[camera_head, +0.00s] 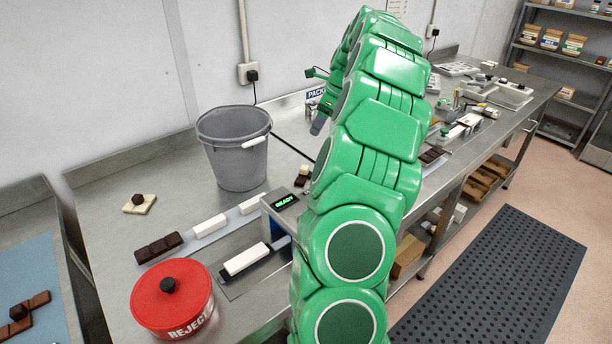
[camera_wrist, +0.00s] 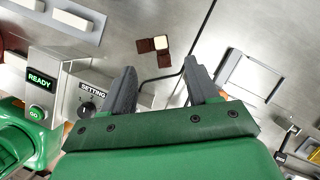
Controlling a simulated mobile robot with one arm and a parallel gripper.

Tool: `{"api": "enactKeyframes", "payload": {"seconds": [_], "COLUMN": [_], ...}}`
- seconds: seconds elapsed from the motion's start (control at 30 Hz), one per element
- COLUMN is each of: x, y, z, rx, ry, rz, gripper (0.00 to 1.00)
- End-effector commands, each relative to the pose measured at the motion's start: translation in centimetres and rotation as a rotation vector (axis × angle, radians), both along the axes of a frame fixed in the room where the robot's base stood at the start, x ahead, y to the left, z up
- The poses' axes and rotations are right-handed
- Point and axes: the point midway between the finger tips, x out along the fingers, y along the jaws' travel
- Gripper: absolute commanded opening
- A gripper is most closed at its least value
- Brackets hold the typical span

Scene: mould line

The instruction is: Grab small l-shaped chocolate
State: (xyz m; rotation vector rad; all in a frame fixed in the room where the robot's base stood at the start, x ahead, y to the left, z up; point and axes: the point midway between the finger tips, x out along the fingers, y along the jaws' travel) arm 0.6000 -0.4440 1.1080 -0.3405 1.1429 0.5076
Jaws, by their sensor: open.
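The small L-shaped chocolate (camera_wrist: 146,46) lies flat on the steel bench in the wrist view, with two brown squares and one cream square. It lies beyond the fingertips of my gripper (camera_wrist: 160,68), roughly in line with the gap between them and not touching them. My gripper is open and empty. In the head view a small brown and cream piece (camera_head: 302,176) sits just left of my green arm and looks like the same chocolate. In that view my gripper is mostly hidden behind the arm.
A grey bucket (camera_head: 233,160) and a red REJECT tub (camera_head: 172,299) stand on the bench. A READY box (camera_wrist: 42,90) is at left in the wrist view. A dark cable (camera_wrist: 188,66) crosses the bench near the chocolate. White and dark bars (camera_head: 158,248) lie at left.

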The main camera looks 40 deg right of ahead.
Motion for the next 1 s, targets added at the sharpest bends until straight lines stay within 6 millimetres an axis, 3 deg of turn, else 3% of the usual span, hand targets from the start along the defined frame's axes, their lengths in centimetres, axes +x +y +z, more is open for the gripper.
{"api": "enactKeyframes", "payload": {"seconds": [0.4, 1.0], "x": [-0.1, 1.4], "y": [0.2, 1.2], "z": [-8.3, -12.8], "rx": [0.005, 0.001], "ry": [0.005, 0.002], "rz": [0.002, 0.002], "gripper": [0.60, 0.60]}}
